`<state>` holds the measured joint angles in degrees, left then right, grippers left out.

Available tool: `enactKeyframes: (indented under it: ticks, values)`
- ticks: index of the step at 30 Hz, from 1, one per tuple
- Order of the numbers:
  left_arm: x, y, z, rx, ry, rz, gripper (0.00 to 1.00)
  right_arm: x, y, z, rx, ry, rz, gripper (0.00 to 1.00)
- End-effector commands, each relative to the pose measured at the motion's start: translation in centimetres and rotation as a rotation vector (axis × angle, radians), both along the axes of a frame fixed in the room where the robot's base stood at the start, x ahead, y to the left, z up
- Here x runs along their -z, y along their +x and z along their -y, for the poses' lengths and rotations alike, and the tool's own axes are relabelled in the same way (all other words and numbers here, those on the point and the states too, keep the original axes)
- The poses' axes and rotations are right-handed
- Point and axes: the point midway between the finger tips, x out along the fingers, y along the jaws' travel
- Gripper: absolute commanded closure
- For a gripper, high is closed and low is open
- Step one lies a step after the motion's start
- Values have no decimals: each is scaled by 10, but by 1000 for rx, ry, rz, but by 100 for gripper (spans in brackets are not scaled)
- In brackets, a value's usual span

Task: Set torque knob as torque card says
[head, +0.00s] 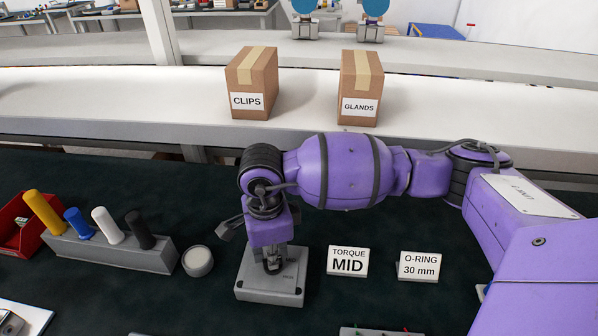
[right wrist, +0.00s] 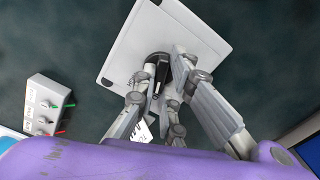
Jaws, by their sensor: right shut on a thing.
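The torque card (head: 347,262) stands on the dark bench mat and reads "TORQUE MID". Left of it is a grey box (head: 290,289), which also shows in the right wrist view (right wrist: 205,42). My right gripper (head: 273,264) points down onto the top of this box. In the right wrist view my right gripper (right wrist: 160,90) is shut on a dark knob (right wrist: 157,62) on the box. The fingers cover much of the knob, and I cannot read its setting. My left gripper is not in view.
A grey holder (head: 110,250) with several coloured handles and a round pale disc (head: 197,261) are to the left. An O-ring card (head: 418,267) stands right of the torque card. Cartons marked CLIPS (head: 251,84) and GLANDS (head: 361,87) stand on the white shelf behind.

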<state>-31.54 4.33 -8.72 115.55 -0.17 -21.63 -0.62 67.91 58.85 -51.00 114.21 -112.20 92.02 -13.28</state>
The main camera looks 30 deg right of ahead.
Motion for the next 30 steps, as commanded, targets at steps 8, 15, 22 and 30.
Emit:
enactKeyframes:
  ticks: [8, 15, 22, 30]
  values:
    - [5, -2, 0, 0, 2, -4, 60, 0, 0, 0, -109, -2, 1, 100]
    - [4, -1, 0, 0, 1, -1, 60, -1, 0, 0, -137, -1, 0, 100]
    - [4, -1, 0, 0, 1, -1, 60, -1, 0, 0, -138, -1, 0, 100]
    - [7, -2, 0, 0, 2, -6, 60, -1, 0, 0, -137, 0, 1, 71]
